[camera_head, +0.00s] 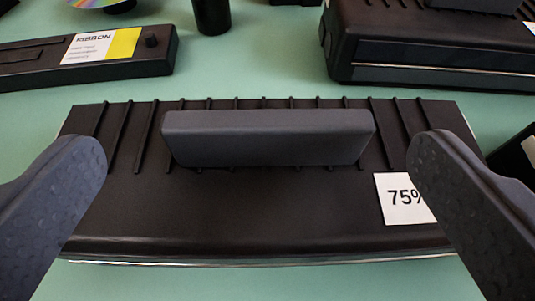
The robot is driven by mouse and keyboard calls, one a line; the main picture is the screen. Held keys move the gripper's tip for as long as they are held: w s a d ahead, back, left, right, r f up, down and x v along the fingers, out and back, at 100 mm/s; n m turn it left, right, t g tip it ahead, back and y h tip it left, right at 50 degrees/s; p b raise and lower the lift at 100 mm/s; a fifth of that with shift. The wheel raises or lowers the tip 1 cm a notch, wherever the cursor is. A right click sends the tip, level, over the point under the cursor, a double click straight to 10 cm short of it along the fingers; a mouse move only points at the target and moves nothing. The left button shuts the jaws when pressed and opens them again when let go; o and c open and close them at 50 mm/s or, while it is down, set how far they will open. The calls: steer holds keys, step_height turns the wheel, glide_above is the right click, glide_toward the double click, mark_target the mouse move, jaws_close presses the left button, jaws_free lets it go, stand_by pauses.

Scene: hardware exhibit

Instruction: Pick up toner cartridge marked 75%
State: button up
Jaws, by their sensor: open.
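The toner cartridge marked 75% (250,210) lies flat across the middle of the view, a wide black body with ribs along its far side. A dark grey raised handle (268,138) stands on top of it. A white label (400,200) reading 75% is at its right, its edge covered by a finger. My gripper (260,175) is open and empty, with one finger on each side of the handle, well apart from it. The fingers overlap the cartridge's left and right ends in the picture. I cannot tell how high they are above it.
A black ribbon cartridge (115,65) with a white and yellow label lies at the back left. Another large black cartridge (430,50) is at the back right. A dark cylinder (211,15) and part of a disc (100,4) are at the back. Green surface (250,65) shows between them.

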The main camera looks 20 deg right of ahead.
mark_target(269, 126)
steer(key=x, duration=0.1)
steer(key=b+x, duration=0.1)
steer(key=x, duration=0.1)
steer(key=shift+d+f, duration=0.25)
steer(key=shift+d, duration=0.05)
steer(key=shift+x, duration=0.8)
steer(key=shift+r, duration=0.15)
steer(key=c, duration=2)
steer(key=shift+o, duration=0.2)
